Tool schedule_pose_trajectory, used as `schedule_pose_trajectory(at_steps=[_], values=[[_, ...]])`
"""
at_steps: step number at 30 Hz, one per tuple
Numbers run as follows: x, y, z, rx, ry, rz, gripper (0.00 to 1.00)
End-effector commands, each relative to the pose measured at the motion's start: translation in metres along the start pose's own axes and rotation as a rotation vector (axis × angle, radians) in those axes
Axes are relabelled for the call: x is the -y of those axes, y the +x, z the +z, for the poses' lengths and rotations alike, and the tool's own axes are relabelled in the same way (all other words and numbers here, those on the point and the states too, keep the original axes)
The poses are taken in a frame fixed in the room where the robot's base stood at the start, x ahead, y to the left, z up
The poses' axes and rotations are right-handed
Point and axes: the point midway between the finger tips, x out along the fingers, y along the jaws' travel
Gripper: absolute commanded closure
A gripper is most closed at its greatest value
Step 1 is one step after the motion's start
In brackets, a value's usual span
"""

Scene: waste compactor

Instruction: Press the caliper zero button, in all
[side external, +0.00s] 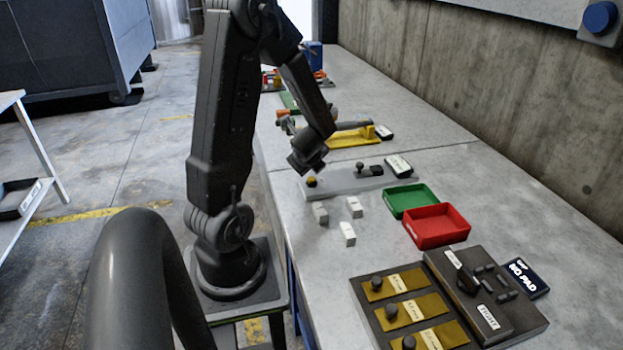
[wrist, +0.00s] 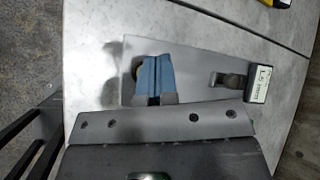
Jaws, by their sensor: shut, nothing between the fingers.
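A grey caliper plate (side external: 340,183) lies on the bench, and it also shows in the wrist view (wrist: 200,60). My gripper (side external: 314,171) points down just above the button. Its blue fingers (wrist: 152,62) are shut with nothing between them. I cannot tell whether the fingertips touch the button. A black knob (side external: 361,171) stands further along the plate, with a white label (wrist: 257,83) at the right end.
Several white blocks (side external: 348,233) stand in front of the plate. A green tray (side external: 411,213) and a red tray (side external: 437,243) are to the right. A yellow tool (side external: 352,138) lies behind. A dark fixture with brass plates (side external: 408,280) is nearer.

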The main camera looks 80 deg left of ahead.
Motion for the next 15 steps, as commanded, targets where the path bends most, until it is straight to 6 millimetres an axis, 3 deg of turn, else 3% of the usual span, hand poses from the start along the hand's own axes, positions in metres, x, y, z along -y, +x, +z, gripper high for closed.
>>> schedule_pose_trajectory(at_steps=[15], values=[[-0.0067,0.0099,-0.0076,-0.001,-0.002,-0.004,1.00]])
